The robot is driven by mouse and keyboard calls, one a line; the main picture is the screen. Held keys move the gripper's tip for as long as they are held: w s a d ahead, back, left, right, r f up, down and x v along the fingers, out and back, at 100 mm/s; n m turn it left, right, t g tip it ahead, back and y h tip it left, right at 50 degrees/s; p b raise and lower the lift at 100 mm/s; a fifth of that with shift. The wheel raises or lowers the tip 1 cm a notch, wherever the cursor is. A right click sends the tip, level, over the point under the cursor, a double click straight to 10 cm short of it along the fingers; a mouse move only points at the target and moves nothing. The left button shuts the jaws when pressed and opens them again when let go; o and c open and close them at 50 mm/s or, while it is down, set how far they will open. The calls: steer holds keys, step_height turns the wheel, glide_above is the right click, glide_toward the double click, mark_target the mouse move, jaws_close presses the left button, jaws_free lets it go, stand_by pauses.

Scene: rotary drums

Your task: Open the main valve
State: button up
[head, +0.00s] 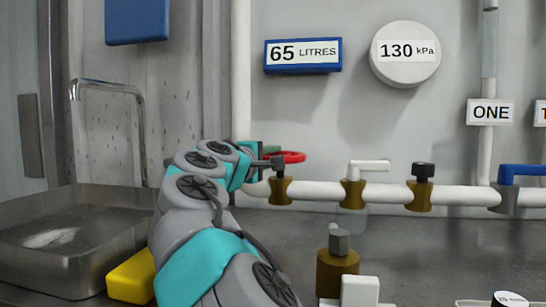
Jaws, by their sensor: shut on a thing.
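My gripper (268,161) is at the wheel's left side, reached from the front left.
A steel sink (75,235), yellow block (131,278) and brass piece (337,270) are nearer.

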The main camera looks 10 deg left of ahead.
mark_target(267, 158)
jaws_close()
steer(key=shift+s+n+y, duration=0.15)
steer(key=shift+n+y, duration=0.35)
steer(key=shift+y, duration=0.3)
steer(key=shift+n+t+y, duration=0.3)
steer(key=shift+n+y, duration=0.1)
steer(key=shift+y, duration=0.2)
steer(key=n+y, duration=0.1)
steer(key=y, duration=0.1)
steer(key=n+y+p, duration=0.1)
steer(key=y, duration=0.1)
steer(key=s+n+y, duration=0.1)
steer(key=n+y, duration=0.1)
steer(key=shift+a+p, duration=0.35)
steer(key=shift+s+a+n+g+y, duration=0.1)
steer(key=shift+s+n+g+y, duration=0.1)
steer(key=shift+n+g+y, duration=0.6)
steer(key=shift+s+n+g+y, duration=0.25)
steer(key=shift+n+y, duration=0.25)
steer(key=shift+y, duration=0.7)
steer(key=shift+s+n+g+y, duration=0.15)
steer(key=shift+n+g+y, duration=0.5)
steer(key=shift+y, duration=0.2)
steer(key=shift+s+n+g+y, duration=0.15)
steer(key=shift+n+g+y, duration=0.45)
steer(key=shift+y, duration=0.25)
steer(key=shift+s+f+n+g+y, duration=0.1)
steer(key=shift+n+g+y, duration=0.6)
steer(key=shift+n+y, duration=0.1)
